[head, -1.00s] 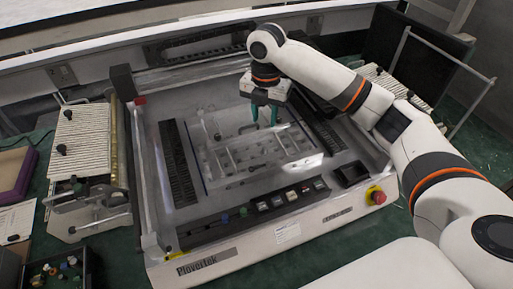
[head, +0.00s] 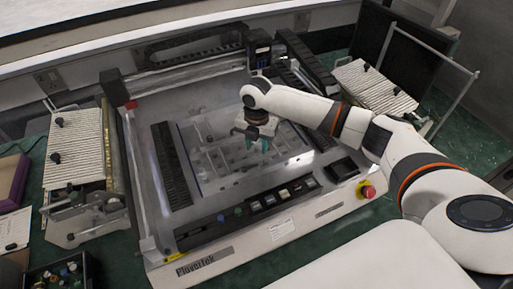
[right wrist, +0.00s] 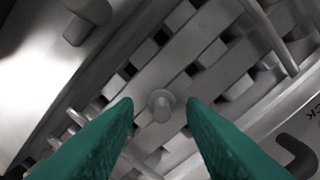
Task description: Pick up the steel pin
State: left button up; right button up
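In the right wrist view, a small grey round-headed pin (right wrist: 161,105), which looks like the steel pin, stands on a slotted metal frame between my two green fingertips. My right gripper (right wrist: 159,108) is open around it, with a gap on both sides. In the head view my right gripper (head: 258,145) hangs over the middle of the machine bed, and its arm comes from the right. The pin cannot be made out there, under or behind the gripper. My left gripper is not in view.
The Plovertek machine (head: 225,262) has a raised rim, a front button row and a red stop knob (head: 367,191). A thick grey post (right wrist: 88,12) and a dark hook (right wrist: 297,155) stand near the fingers. A ribbed panel (head: 74,150) stands at left.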

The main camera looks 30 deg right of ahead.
jog(key=shift+f, duration=0.3)
grip_shut()
jog(key=shift+r, duration=0.15)
